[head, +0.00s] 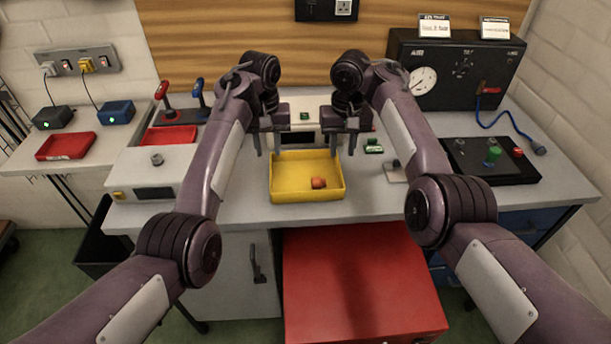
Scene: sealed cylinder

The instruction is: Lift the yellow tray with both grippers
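The yellow tray (290,190) sits on the grey workbench, near its front edge, in the middle of the head view. A small orange-red object (318,183) lies inside it, right of centre. My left gripper (266,144) is above the tray's back left corner, fingers pointing down and apart, with nothing seen between them. My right gripper (344,143) is above the back right corner, fingers also apart and empty. Both look clear of the tray walls, though the exact gap is hard to tell.
A white device (300,115) stands behind the tray. A white box (152,178) is to the left, and a black panel with knobs (490,165) to the right. A small green item (373,147) lies near my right gripper. A red cabinet (360,285) stands below the bench front.

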